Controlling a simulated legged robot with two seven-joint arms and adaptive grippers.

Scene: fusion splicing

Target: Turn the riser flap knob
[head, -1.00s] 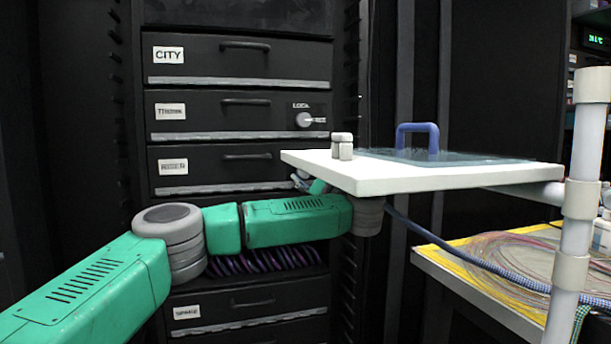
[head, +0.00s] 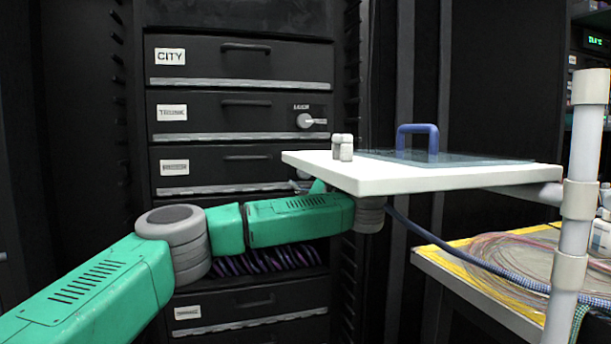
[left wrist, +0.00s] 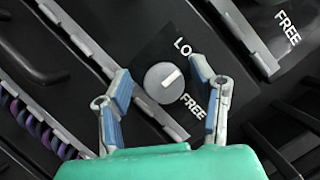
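In the left wrist view a round grey knob (left wrist: 165,82) with a white pointer line sits on a black panel. "LO", partly covered by a finger, is above it and "FREE" is below right. The pointer slants up and right, between the two words. My left gripper (left wrist: 161,79) is open, with one blue-padded finger on each side of the knob. I see gaps between pads and knob; depth is hard to judge. In the head view the riser drawer (head: 212,168) is shut, and the white board hides its knob and most of my left gripper (head: 304,184). My right gripper is not in view.
A white board (head: 400,180) with a blue handle (head: 418,128) juts out above my left forearm. The trunk drawer above has its own knob (head: 305,120). A white post (head: 575,230) and a fibre-covered shelf (head: 480,308) stand at right. Purple cables (head: 260,260) lie below my forearm.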

